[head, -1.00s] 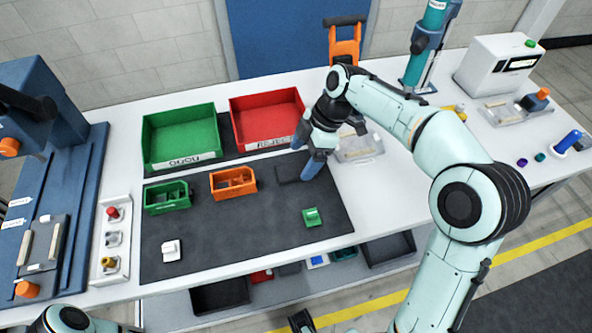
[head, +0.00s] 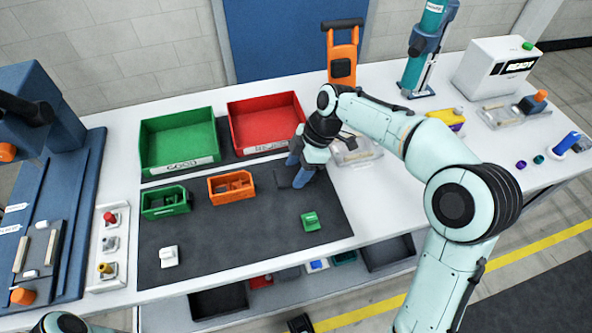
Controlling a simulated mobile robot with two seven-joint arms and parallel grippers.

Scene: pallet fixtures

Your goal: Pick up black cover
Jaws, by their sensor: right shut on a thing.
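The black cover (head: 283,180) is dark against the dark work mat, so its outline is hard to make out. Part of it shows just left of my right gripper's blue fingers, and the rest is hidden behind them. My right gripper (head: 296,178) points down and is shut on the cover, at the right part of the mat below the red bin. I cannot tell whether the cover is clear of the mat. Only a piece of my left arm shows at the lower left edge; its gripper is out of view.
A green bin (head: 181,141) and a red bin (head: 268,124) stand behind the mat (head: 235,225). Small green (head: 166,203) and orange (head: 231,187) trays, a white part (head: 169,256) and a green part (head: 311,221) sit on it. A clear fixture (head: 354,150) stands right of the gripper.

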